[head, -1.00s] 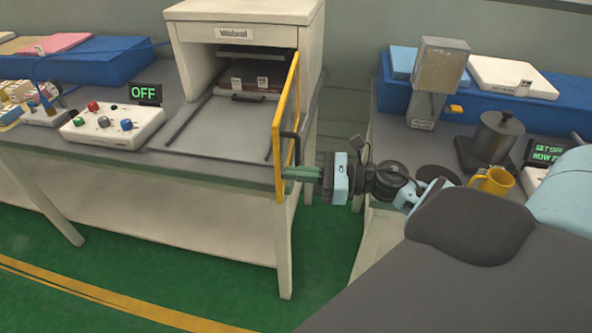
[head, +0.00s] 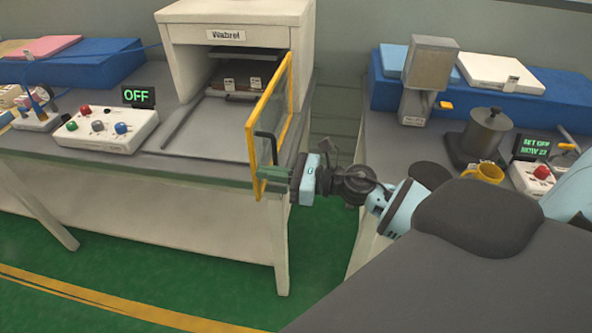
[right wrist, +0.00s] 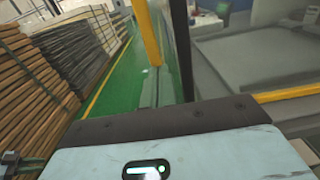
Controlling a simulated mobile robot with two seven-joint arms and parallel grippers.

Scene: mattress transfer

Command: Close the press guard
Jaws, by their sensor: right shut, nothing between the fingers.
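The press (head: 235,22) is a cream box with a dark opening. Its guard (head: 251,145) is a clear pane in a yellow frame, attached at the right side of the opening and swung out, partly open. A black handle (head: 264,150) is on the pane. My right gripper (head: 274,175) is shut and empty at the lower, outer part of the guard; it looks in contact with the frame, but I cannot be sure. In the right wrist view the yellow frame (right wrist: 147,35) stands just beyond the gripper body, and the fingertips are hidden. My left gripper is not in view.
A control box (head: 108,132) with coloured knobs and an OFF display (head: 139,96) stands left of the press. A flat tray (head: 205,135) lies before the opening. The right bench holds a dark pot (head: 488,130) and a yellow mug (head: 487,172).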

